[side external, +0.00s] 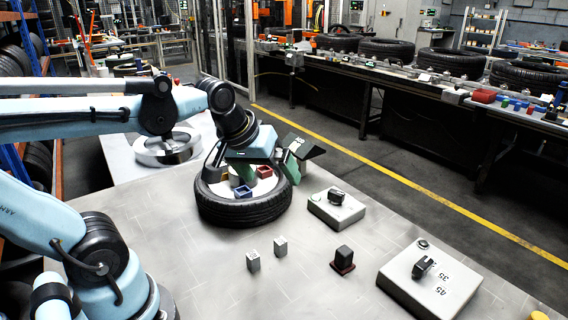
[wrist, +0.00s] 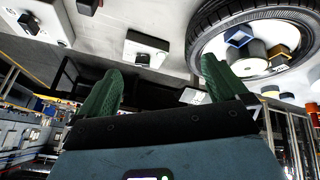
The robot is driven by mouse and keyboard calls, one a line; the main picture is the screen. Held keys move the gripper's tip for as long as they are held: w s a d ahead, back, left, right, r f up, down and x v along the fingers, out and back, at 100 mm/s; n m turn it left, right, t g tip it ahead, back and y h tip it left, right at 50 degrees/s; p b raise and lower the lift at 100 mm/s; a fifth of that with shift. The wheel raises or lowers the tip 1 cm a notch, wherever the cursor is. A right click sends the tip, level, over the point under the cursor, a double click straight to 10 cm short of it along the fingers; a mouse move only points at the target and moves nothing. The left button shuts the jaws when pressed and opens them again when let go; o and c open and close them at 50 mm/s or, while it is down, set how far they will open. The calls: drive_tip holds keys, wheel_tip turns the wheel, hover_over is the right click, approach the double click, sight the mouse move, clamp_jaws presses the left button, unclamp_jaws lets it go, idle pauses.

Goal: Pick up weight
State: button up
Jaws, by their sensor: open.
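My gripper (side external: 297,160) is open and empty above the right side of the tyre; its green fingers stand apart in the wrist view (wrist: 158,78). I cannot tell which thing is the weight. Two small grey blocks (side external: 253,261) (side external: 280,246) stand on the table in front of the tyre. A dark block on a reddish base (side external: 343,259) stands to their right. A pale slab with a dark knob (side external: 337,208) lies right of the tyre and shows in the wrist view (wrist: 147,48). A larger slab marked 35 and 45 (side external: 430,284) lies at front right.
The tyre (side external: 240,210) lies flat, with a blue box (side external: 243,192), a red box (side external: 264,172) and a grey cylinder (wrist: 247,58) inside its ring. A metal ring (side external: 167,148) lies behind. A conveyor with tyres (side external: 450,62) runs beyond the yellow line. The front middle table is clear.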

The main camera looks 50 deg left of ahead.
drive_tip(key=d+f+m, duration=0.1)
drive_tip(key=m, duration=0.1)
drive_tip(key=s+d+f+m, duration=0.1)
drive_tip(key=s+d+f+m+t, duration=0.1)
drive_tip(key=m, duration=0.1)
drive_tip(key=shift+d+m+h, duration=0.3)
drive_tip(key=shift+c, duration=0.2)
drive_tip(key=shift+s+d+f+m, duration=0.15)
drive_tip(key=shift+d+m, duration=0.05)
drive_tip(key=shift+m, duration=0.1)
drive_tip(key=c, duration=1.1)
drive_tip(key=shift+c, duration=0.2)
